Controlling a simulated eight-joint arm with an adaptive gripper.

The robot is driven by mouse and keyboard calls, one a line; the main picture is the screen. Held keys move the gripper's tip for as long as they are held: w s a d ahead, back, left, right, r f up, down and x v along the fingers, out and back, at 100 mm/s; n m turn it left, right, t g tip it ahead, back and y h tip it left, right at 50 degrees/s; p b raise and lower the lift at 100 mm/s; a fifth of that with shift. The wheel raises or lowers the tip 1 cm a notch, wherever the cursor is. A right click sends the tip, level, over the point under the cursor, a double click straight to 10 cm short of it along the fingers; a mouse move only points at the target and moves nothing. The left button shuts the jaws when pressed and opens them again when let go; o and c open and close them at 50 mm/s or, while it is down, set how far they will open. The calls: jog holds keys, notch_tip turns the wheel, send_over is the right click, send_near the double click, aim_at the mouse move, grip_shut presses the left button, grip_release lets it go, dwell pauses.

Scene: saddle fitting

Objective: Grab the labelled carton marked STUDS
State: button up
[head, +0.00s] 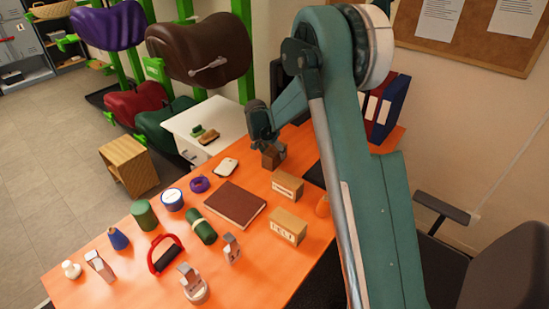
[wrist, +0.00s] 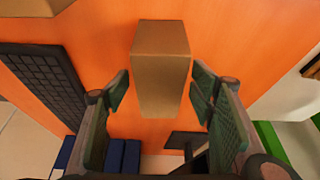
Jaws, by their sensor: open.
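A plain brown carton (wrist: 160,68) lies between the two green-padded fingers of my gripper (wrist: 161,90) in the wrist view. The fingers are open, with a gap on each side. In the head view my gripper (head: 264,125) is at the far end of the orange table, at a darker brown carton (head: 273,156) that appears to be the same one. Two tan cartons with labels stand nearer, one behind (head: 287,184) and one in front (head: 288,227). Their lettering is too small to read surely. No label shows on the carton between my fingers.
The orange table (head: 235,260) also holds a brown book (head: 228,204), a green roll (head: 201,226), a red-handled brush (head: 165,253) and several small items. A dark keyboard (wrist: 45,80) lies left of the carton in the wrist view. Blue binders (wrist: 125,157) show below it.

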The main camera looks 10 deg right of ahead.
jog(key=shift+x, duration=1.5)
jog(key=c, duration=1.2)
jog(key=shift+r, duration=0.1)
jog(key=shift+r+p, duration=0.8)
jog(key=shift+r, duration=4.15)
